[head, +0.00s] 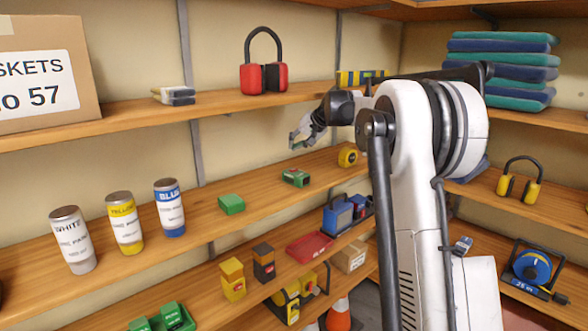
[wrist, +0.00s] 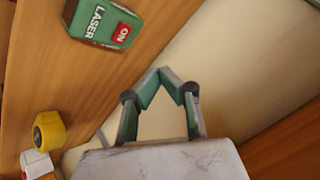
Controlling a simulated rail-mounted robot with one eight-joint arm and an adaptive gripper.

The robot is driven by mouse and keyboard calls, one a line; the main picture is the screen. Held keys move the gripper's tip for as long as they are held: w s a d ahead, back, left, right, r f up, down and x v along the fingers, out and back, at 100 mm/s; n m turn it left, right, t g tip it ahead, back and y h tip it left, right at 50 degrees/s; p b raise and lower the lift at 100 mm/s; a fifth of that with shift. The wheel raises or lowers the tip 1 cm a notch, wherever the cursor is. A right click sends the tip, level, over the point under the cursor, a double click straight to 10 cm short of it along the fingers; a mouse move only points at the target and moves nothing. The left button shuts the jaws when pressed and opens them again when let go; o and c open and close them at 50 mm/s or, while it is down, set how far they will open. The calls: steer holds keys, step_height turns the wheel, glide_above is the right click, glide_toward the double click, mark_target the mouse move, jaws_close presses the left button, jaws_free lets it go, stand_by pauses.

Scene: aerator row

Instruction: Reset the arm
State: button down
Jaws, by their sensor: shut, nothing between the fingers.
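My gripper (head: 301,137) is at the end of my white arm in the head view, in the gap above the middle shelf (head: 262,222) and in front of the back wall. In the wrist view my gripper (wrist: 166,72) has its green and grey fingers brought together at the tips with nothing between them. A green laser box (head: 295,177) stands on the middle shelf below my gripper. The laser box (wrist: 106,22) also shows at the upper left of the wrist view, apart from the fingers, with a red ON switch.
A yellow tape measure (head: 348,156) and a green block (head: 231,203) are on the middle shelf, with three paint cans (head: 170,208) at left. Red ear defenders (head: 263,72) stand on the shelf above. Yellow ear defenders (head: 519,180) and folded cloths (head: 500,70) are at right.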

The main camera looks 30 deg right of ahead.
stand_by(0.3)
steer(key=s+a+f+n+g+h+b, duration=0.15)
steer(key=s+a+b, duration=0.25)
steer(key=s+a, duration=0.75)
steer(key=s+a+f+n+b, duration=0.1)
steer(key=s+a+f+b, duration=0.2)
steer(key=s+a, duration=0.8)
steer(key=s+a+f+b, duration=0.1)
steer(key=s+f+b, duration=0.1)
steer(key=s+f, duration=0.5)
steer(key=s+a+f+n+h+b, duration=0.1)
steer(key=s+f+b, duration=0.1)
steer(key=s+f, duration=0.5)
steer(key=s+a+f+n+b, duration=0.1)
steer(key=s+f+b, duration=0.2)
steer(key=s+f, duration=0.4)
steer(key=s, duration=0.9)
steer(key=shift+a+h, duration=0.2)
steer(key=shift+h, duration=0.15)
